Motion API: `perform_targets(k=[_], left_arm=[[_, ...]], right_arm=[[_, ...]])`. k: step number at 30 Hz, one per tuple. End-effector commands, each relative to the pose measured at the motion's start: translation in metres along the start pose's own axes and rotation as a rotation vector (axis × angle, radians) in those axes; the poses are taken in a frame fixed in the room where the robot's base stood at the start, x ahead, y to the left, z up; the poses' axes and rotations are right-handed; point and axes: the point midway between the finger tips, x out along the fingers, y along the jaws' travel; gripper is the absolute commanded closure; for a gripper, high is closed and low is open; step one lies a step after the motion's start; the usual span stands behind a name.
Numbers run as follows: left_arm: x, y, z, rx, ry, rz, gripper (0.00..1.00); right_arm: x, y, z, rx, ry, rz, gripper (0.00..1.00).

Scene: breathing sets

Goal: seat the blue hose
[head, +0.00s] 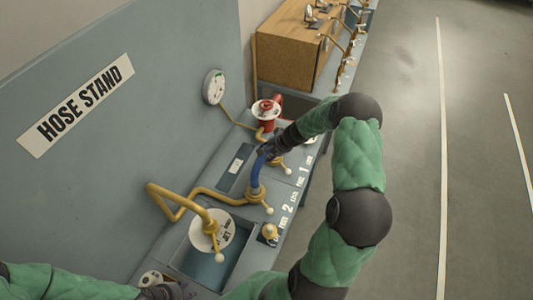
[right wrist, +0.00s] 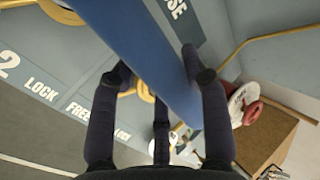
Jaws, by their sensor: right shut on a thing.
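The blue hose (head: 256,174) stands nearly upright, leaning slightly, over the nearer yellow fitting (head: 256,194) on the grey stand. Its lower end meets that fitting; I cannot tell whether it is inside or only resting there. My right gripper (head: 267,151) is shut on the upper part of the hose. In the right wrist view the hose (right wrist: 150,55) runs large and diagonal between my right gripper's dark fingers (right wrist: 157,68). A white-knobbed lever (head: 268,210) sticks out from the fitting. My left gripper (head: 160,291) is at the bottom edge, partly cut off.
A white dial with a yellow pipe (head: 210,229) lies nearer. A red valve (head: 267,108) stands behind the hose. A round gauge (head: 214,87) is on the wall panel. Stand lettering reads 2, LOCK, FREE, 1. A brown box (head: 290,60) is at the back; the right floor is clear.

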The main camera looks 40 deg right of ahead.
Motion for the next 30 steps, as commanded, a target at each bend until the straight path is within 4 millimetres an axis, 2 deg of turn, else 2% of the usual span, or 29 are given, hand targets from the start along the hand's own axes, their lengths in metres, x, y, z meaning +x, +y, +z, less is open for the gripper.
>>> perform_targets(k=[9, 10, 12, 23, 30], left_arm=[[0.007, -0.003, -0.001, 0.0, 0.0, 0.0, 0.6], [0.006, -0.002, 0.0, 0.0, 0.0, 0.0, 0.6], [0.006, -0.002, 0.0, 0.0, 0.0, 0.0, 0.6], [0.006, -0.002, -0.001, 0.0, 0.001, 0.0, 0.6], [0.006, -0.002, -0.001, 0.0, 0.001, 0.0, 0.6]], right_arm=[[0.005, 0.003, -0.001, -0.001, 0.002, -0.001, 1.0], [0.004, 0.002, -0.001, -0.001, 0.002, -0.001, 0.45], [0.004, 0.002, -0.001, -0.001, 0.002, -0.001, 0.26], [0.004, 0.003, 0.001, 0.0, -0.001, 0.001, 0.26], [-0.019, 0.003, -0.001, 0.0, 0.003, -0.001, 0.26]])
